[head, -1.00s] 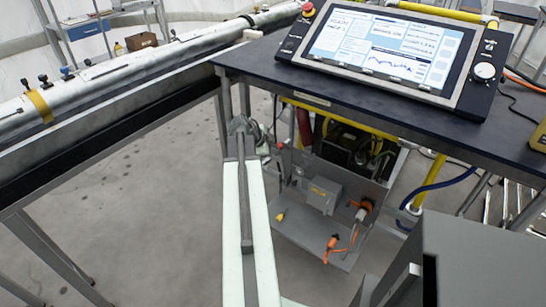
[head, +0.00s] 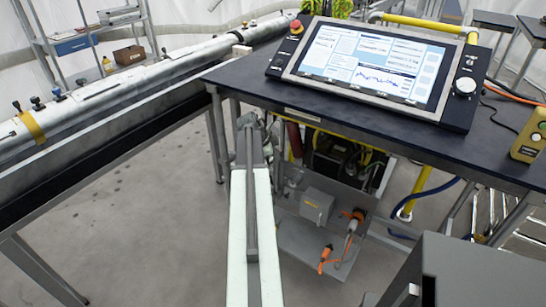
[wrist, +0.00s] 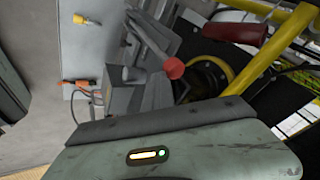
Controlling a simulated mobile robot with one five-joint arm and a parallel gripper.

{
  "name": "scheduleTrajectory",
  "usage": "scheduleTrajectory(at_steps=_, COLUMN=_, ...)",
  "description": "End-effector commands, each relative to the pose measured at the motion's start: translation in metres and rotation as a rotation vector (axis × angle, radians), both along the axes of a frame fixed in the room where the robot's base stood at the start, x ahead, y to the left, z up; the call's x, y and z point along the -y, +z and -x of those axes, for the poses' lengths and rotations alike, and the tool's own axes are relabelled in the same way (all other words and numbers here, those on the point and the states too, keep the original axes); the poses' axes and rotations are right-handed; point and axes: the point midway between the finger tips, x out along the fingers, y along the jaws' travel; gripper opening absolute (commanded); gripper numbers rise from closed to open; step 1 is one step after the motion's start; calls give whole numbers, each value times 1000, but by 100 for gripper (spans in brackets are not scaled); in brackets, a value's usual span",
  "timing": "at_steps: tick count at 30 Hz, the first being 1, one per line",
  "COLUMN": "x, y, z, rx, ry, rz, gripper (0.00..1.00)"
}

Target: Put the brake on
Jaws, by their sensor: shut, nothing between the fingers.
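No part is clearly marked as the brake. In the wrist view a red ball knob (wrist: 173,68) sits close beside my gripper (wrist: 150,45); I cannot tell whether they touch. A dark red handle (wrist: 235,30) lies farther right, apart from the gripper, and a dark red upright part shows under the bench in the head view (head: 294,140). My gripper (head: 247,122) is shut with nothing in it, at the bench's near edge in the head view. My own arm hides part of the space below it.
A dark bench (head: 400,135) carries a lit control screen (head: 375,62) and a yellow handheld box (head: 530,135). Under it are a grey box (head: 316,206), orange connectors (head: 325,258) and yellow pipes (head: 418,190). A long metal tube (head: 110,90) runs at left. Floor at lower left is open.

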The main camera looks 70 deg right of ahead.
Motion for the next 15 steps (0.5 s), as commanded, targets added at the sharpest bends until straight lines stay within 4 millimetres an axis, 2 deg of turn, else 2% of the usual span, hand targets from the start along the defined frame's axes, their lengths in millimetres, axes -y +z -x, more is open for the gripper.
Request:
scheduleTrajectory(at_steps=1, x=6, y=2, z=-1, rx=0, ry=6, rz=17, gripper=0)
scheduleTrajectory(at_steps=9, x=4, y=2, z=-7, rx=-2, ry=14, rz=19, gripper=0)
scheduleTrajectory(at_steps=15, x=-12, y=4, z=-5, rx=-1, ry=15, rz=16, gripper=0)
